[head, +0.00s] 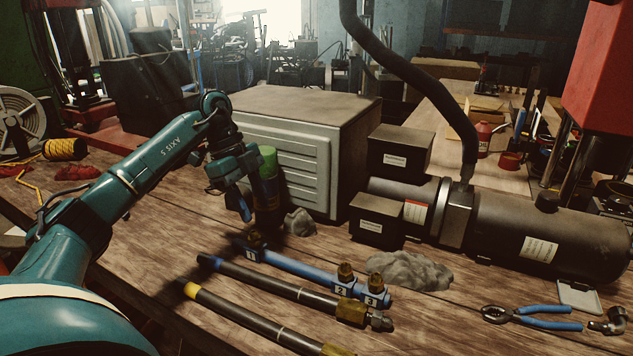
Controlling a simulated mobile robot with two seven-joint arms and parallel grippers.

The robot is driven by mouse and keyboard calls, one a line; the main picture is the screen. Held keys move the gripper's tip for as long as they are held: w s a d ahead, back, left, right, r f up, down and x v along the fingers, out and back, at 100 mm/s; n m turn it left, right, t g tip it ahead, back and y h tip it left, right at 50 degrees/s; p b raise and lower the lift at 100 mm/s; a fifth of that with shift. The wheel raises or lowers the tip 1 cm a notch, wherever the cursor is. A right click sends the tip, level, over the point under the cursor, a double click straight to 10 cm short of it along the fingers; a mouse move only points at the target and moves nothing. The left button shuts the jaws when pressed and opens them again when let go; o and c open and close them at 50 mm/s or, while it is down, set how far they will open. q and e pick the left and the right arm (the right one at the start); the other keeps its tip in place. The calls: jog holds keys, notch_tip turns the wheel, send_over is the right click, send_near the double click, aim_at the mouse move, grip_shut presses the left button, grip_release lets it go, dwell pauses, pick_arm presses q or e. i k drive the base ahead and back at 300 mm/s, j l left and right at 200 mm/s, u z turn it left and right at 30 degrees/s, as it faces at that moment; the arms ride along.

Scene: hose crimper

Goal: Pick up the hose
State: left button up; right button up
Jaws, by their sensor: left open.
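Two dark hoses lie on the wooden bench. One hose (270,279) has a blue left end and a brass and steel fitting at its right end. The nearer hose (237,318) has a yellow left end, and its brass right end is cut off by the bottom edge of the picture. My left gripper (246,208) is open and points down above the bench, beyond the hoses and apart from them. It overlaps a green-topped dark bottle (268,160) in the picture. My right gripper is out of view.
A blue rail (305,269) with numbered brass fittings lies just beyond the hoses. A grey box (307,150), a black motor unit (500,225) and a crumpled grey rag (405,270) stand farther back. Blue-handled pliers (535,317) lie at the right.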

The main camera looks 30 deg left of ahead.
aim_at(347, 310)
jog(key=k, duration=1)
